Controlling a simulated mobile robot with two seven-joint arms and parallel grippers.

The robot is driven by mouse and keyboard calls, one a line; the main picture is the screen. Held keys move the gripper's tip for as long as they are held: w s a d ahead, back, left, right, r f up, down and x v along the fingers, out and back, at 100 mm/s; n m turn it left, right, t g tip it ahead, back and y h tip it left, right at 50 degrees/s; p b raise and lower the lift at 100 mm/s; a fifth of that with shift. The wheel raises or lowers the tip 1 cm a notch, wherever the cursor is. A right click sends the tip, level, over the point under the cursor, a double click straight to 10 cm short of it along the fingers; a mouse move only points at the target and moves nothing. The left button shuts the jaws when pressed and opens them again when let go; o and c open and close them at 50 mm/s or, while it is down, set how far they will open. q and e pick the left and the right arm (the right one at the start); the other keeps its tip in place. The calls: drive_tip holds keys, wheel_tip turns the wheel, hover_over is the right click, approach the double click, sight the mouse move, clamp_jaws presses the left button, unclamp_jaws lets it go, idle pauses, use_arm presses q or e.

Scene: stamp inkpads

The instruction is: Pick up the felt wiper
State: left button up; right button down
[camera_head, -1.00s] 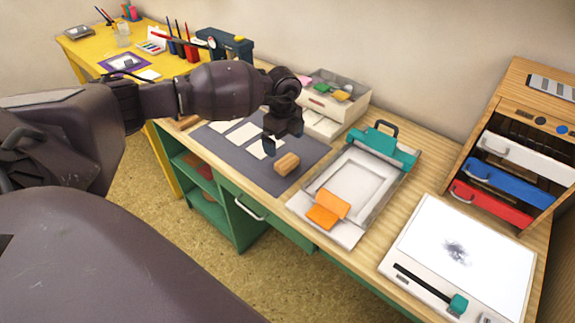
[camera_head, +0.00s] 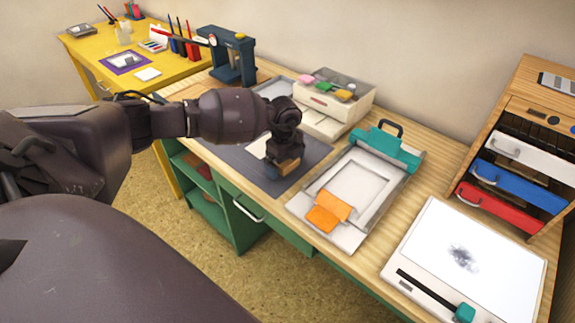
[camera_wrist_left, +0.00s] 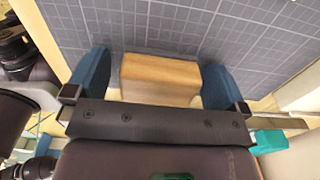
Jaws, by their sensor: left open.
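The felt wiper looks like a small wooden block (camera_head: 290,166) on the grey cutting mat in the head view. Its underside is hidden, so I cannot see any felt. My left gripper (camera_head: 284,168) is down over it, partly hiding it. In the left wrist view the wooden block (camera_wrist_left: 160,76) lies between the two blue fingers of my left gripper (camera_wrist_left: 156,84). The fingers are open, with a gap showing on the left side and a narrower one on the right. My right gripper is not in view.
The grey mat (camera_head: 316,151) has pale sheets on it. To its right are a press tray with a teal clamp (camera_head: 388,150) and orange pads (camera_head: 328,210). Behind stands a white box (camera_head: 334,98) with coloured pads. A white lightbox (camera_head: 470,255) and drawer unit (camera_head: 522,150) stand at right.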

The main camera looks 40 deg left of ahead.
use_arm(q)
drive_tip(key=c, duration=0.9)
drive_tip(key=shift+r, duration=0.1)
wheel_tip(320, 180, up, 7)
drive_tip(key=shift+w+r+p, duration=0.1)
drive_tip(key=shift+r+p, duration=0.1)
drive_tip(key=shift+p, duration=0.7)
wheel_tip(320, 180, up, 12)
drive_tip(key=shift+r+p, duration=0.2)
drive_tip(key=shift+p, duration=0.7)
